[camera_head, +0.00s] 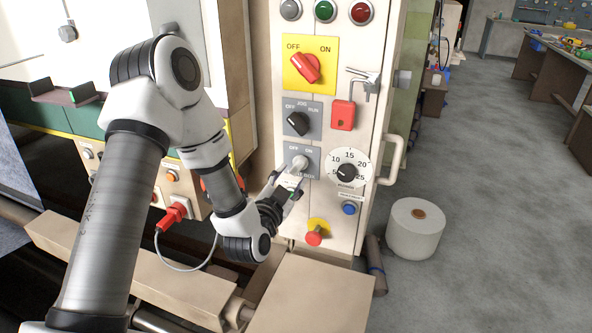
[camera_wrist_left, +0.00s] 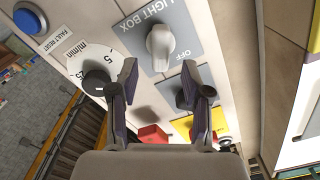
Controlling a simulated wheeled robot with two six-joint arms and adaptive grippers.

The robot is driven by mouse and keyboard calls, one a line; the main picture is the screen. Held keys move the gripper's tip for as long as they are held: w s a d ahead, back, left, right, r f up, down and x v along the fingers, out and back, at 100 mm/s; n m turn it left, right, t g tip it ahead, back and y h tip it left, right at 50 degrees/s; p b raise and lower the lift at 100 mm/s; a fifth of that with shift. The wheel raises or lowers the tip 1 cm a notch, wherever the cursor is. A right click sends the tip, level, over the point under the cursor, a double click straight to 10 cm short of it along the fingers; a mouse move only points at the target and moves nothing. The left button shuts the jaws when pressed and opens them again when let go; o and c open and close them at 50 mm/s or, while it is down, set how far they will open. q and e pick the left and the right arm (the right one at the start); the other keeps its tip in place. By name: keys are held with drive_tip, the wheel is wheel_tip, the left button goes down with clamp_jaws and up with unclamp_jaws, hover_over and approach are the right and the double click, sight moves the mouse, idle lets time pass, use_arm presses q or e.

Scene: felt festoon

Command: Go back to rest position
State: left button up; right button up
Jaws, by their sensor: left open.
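My left gripper (camera_head: 283,190) is at the control panel (camera_head: 330,228), just in front of the grey-white LIGHT BOX knob (camera_head: 299,163). In the left wrist view its two fingers (camera_wrist_left: 160,82) stand apart with nothing between them. The light box knob (camera_wrist_left: 160,46) shows there beyond the fingertips, on its grey plate. Whether a fingertip touches the panel is hard to tell. My right gripper is not in view.
Near the gripper are a black JOG knob (camera_head: 297,123), a white speed dial (camera_head: 349,168), a red-and-yellow stop button (camera_head: 315,234) and a red plug (camera_head: 174,214) with a cable. A door handle (camera_head: 393,160) juts out right. A white roll (camera_head: 415,228) stands on the floor.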

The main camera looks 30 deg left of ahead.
use_arm(q)
drive_tip(key=shift+v, duration=1)
drive_tip(key=shift+r, duration=0.1)
